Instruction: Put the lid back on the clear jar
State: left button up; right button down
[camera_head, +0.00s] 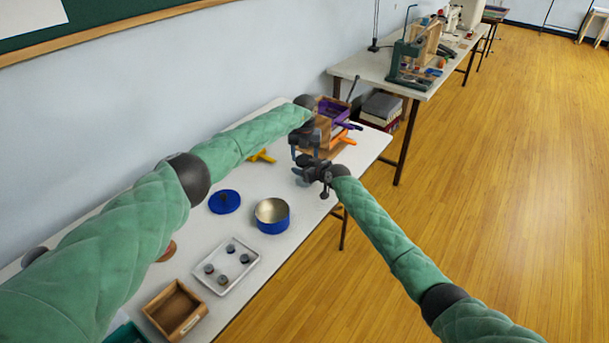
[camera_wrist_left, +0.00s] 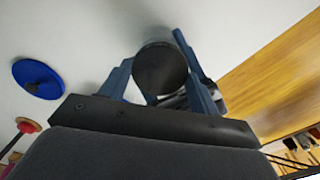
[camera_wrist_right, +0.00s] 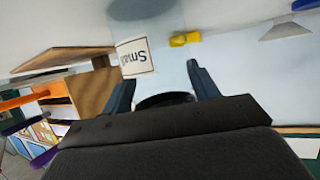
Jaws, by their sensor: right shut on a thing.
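My left gripper (camera_head: 303,150) and my right gripper (camera_head: 318,172) are close together above the table's far end. In the left wrist view, a dark round disc (camera_wrist_left: 160,70), seemingly the lid, lies between the fingers; whether they press on it is unclear. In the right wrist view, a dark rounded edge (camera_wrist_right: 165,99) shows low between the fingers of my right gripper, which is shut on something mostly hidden. I cannot tell whether that is the jar or the lid. The clear jar's body cannot be made out clearly.
A blue tin (camera_head: 272,222), a blue round lid (camera_head: 224,202), a white tray (camera_head: 222,287) with several small pieces and a wooden box (camera_head: 176,309) stand nearer on the table. A wooden organiser (camera_head: 322,134) with purple and orange items stands behind the grippers.

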pick_arm(q)
jog(key=o, duration=0.4)
jog(key=shift+r, duration=2.25)
jog(key=shift+c, duration=0.4)
jog(key=shift+r+n, duration=1.6)
jog(key=shift+r, duration=0.15)
jog(key=shift+f, duration=4)
